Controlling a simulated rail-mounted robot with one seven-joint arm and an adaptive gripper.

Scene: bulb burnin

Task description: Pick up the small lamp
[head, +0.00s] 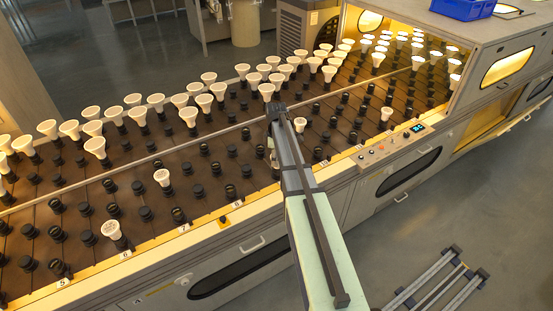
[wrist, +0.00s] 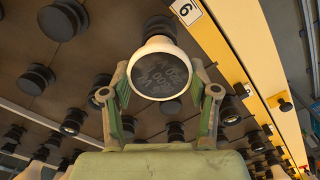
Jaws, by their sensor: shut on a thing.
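My gripper (wrist: 161,96) is shut on a small lamp (wrist: 160,76) in the wrist view, one finger on each side of it. The lamp has a white rim and a dark round face with faint printed marks, turned to the camera. A black ribbed part (wrist: 160,27) shows just beyond its rim. I cannot tell whether the lamp sits in a socket or is clear of it. Other small white lamps stand in the front rows, one left (head: 162,177) and one right (head: 386,113).
The rack (head: 215,170) holds many black sockets, with several larger white lamps along the back rows. A lamp (head: 113,232) stands front left. A numbered yellow edge (wrist: 225,55) runs beside the held lamp. A lit housing (head: 505,66) covers the rack's right end.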

